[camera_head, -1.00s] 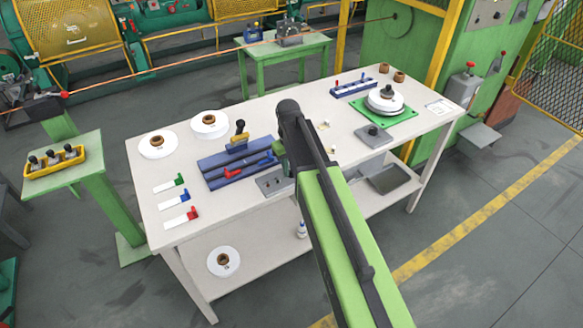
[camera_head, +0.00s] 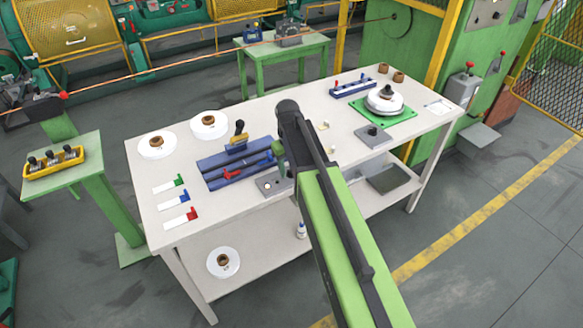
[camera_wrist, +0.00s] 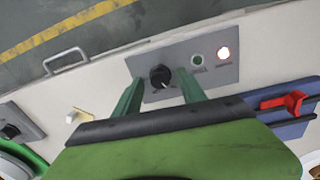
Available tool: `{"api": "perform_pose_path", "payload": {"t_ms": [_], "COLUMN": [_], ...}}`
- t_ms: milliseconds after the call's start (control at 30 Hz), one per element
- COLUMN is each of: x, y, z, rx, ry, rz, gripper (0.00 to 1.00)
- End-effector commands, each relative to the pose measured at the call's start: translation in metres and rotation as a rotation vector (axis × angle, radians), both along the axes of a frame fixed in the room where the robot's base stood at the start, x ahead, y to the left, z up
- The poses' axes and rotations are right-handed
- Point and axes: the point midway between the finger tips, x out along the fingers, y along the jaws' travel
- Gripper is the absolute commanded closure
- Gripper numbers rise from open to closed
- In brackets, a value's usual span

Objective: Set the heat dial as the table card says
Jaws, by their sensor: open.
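A black dial (camera_wrist: 160,76) with a pale pointer mark sits on a grey panel (camera_wrist: 178,53) at the table edge. The panel also shows in the head view (camera_head: 262,183). My gripper (camera_wrist: 161,84) is open, with one green finger on each side of the dial; I cannot tell whether they touch it. In the head view my gripper (camera_head: 279,160) is partly hidden by my arm. The panel has a green lamp (camera_wrist: 197,60) and a brightly lit lamp (camera_wrist: 223,53). A white card (camera_head: 438,107) lies at the table's right end, its writing too small to read.
A blue fixture with a red handle (camera_wrist: 292,101) lies beside the panel. A second grey box with a black knob (camera_head: 373,131) stands near the green plate (camera_head: 405,115). White spools (camera_head: 209,125) and colored tags (camera_head: 180,218) lie on the left.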

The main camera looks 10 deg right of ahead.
Motion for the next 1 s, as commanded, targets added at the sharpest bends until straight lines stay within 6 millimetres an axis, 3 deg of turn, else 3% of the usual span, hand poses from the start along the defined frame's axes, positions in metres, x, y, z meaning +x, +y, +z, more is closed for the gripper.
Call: {"api": "perform_pose_path", "payload": {"t_ms": [267, 1000], "x": [0.0, -0.001], "y": [0.001, 0.007], "z": [0.018, 0.169], "rx": [0.001, 0.0], "ry": [0.001, 0.0], "rz": [0.0, 0.001], "gripper": [0.52, 0.52]}}
